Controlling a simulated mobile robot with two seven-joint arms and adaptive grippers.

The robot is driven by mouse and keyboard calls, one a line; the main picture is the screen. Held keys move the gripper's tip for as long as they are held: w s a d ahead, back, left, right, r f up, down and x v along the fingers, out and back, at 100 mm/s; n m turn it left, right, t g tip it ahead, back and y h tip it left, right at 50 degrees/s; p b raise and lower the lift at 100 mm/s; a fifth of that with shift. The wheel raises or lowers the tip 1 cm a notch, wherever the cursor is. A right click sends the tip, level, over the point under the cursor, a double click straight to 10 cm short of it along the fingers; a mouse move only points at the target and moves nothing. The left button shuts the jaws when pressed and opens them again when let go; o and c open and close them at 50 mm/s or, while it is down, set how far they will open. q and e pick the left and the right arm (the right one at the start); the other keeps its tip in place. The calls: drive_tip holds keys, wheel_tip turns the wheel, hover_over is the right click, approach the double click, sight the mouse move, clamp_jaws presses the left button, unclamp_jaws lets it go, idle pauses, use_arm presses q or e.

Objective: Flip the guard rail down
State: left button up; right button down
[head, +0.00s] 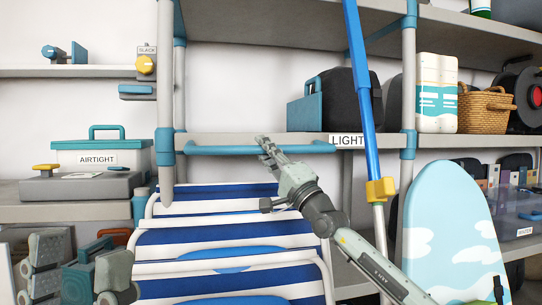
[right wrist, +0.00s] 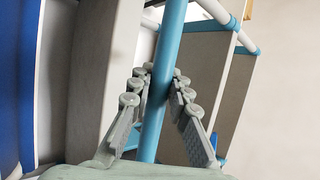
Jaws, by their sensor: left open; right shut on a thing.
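The guard rail is a light blue bar (head: 225,150) along the front of the middle shelf, between two grey posts with blue joints. It appears level with the shelf's front edge or just below it. My right gripper (head: 266,146) is at the middle of the bar and shut on it. In the right wrist view the bar (right wrist: 164,85) runs between the two fingers of the right gripper (right wrist: 158,85). My left gripper (head: 80,265) is open at the lower left of the head view, well away from the rail.
The shelf (head: 240,139) holds a dark bag with a blue case (head: 305,112) at the right. A blue pole with a yellow clamp (head: 381,189) stands close right of my right arm. Blue-striped folding chairs (head: 200,236) fill the space below. An ironing board (head: 450,230) leans at right.

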drive_tip(key=shift+s+a+f, duration=0.15)
drive_tip(key=shift+a+f, duration=0.05)
drive_tip(key=c, duration=1.9)
unclamp_jaws()
drive_tip(key=o, duration=0.5)
drive_tip(key=shift+d+r, duration=0.1)
drive_tip(key=v, duration=1.2)
